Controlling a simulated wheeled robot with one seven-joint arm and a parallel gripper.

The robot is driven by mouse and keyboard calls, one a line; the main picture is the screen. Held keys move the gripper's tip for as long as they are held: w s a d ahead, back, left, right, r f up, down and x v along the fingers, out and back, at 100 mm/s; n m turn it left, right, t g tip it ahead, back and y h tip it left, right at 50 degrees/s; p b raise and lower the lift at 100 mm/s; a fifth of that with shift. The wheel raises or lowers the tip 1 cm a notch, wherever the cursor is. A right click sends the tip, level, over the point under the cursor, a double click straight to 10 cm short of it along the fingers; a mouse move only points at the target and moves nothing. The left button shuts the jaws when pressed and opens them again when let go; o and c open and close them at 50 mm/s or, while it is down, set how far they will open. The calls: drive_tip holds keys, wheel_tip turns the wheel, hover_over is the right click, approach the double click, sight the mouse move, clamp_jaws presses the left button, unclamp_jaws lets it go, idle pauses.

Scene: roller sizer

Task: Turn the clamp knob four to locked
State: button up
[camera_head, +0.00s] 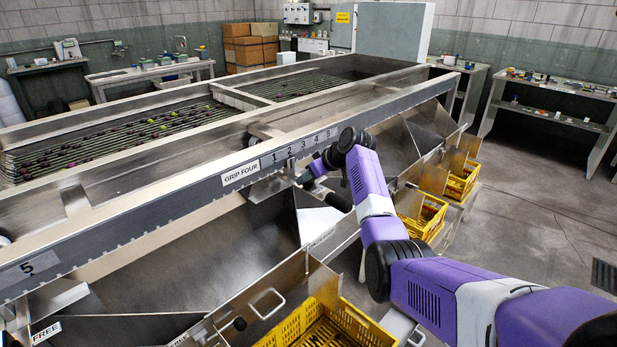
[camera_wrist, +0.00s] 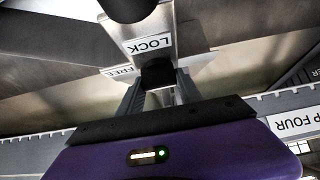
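Clamp knob four shows as a dark block (camera_wrist: 158,73) in the wrist view, just below the white LOCK label (camera_wrist: 149,43). A FREE label (camera_wrist: 118,71) sits to its left, partly hidden. My gripper (camera_wrist: 160,82) has its two grey fingers on either side of the knob. The dark knob seems to fill the gap, but I cannot tell whether the fingers press on it. In the head view my gripper (camera_head: 306,181) is at the machine's front rail, right of the GRIP FOUR label (camera_head: 240,173). There my wrist hides the knob.
The sizer's long steel rail (camera_head: 130,215) runs close by my gripper. The GRIP FOUR label also shows in the wrist view (camera_wrist: 303,122). A black round end (camera_wrist: 128,8) hangs above the knob. Steel chutes and yellow crates (camera_head: 330,325) lie below my arm. Floor is clear at right.

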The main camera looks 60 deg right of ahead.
drive_tip(key=shift+c, duration=1.3)
